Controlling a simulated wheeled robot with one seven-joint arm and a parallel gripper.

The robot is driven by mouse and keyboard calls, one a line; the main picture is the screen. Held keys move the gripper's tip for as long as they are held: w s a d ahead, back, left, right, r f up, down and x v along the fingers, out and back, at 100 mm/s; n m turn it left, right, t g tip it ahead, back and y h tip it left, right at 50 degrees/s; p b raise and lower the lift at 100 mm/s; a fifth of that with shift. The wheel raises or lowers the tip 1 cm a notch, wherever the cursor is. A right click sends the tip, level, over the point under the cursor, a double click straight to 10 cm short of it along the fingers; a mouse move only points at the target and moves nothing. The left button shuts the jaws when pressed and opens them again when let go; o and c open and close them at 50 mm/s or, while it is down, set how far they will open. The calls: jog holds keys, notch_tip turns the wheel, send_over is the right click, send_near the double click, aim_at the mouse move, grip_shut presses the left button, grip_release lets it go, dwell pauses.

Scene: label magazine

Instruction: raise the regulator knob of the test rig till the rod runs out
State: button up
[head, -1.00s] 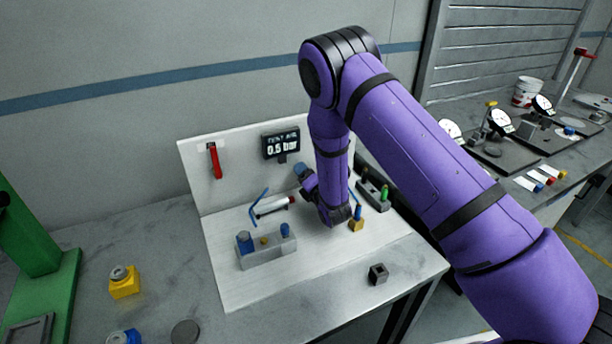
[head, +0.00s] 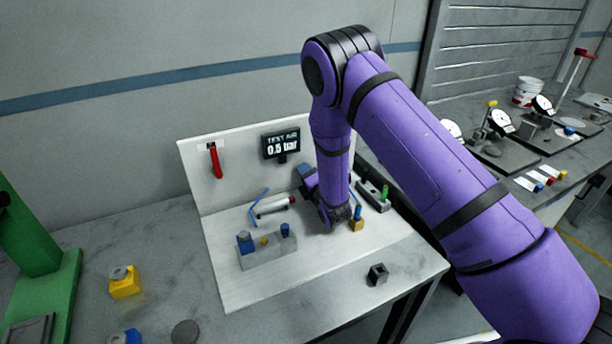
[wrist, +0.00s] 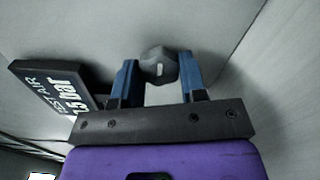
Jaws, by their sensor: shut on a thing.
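The regulator knob (wrist: 159,66) is a dark grey faceted knob with a pale mark on its face, seen in the wrist view. My gripper (wrist: 159,80) has its two blue fingers on either side of the knob and is shut on it. In the head view my gripper (head: 306,175) is at the back panel, right of the display, and hides the knob.
A red-handled tool (head: 215,162) hangs on the back panel. A grey block with blue fittings (head: 265,252) stands in front of the cylinder. A small dark block (head: 377,274) sits near the right edge. A blue-and-yellow fitting (head: 357,222) stands close beside my wrist.

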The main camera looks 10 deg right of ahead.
jog(key=o, duration=0.9)
jog(key=shift+o, duration=0.2)
jog(key=shift+v, duration=3.8)
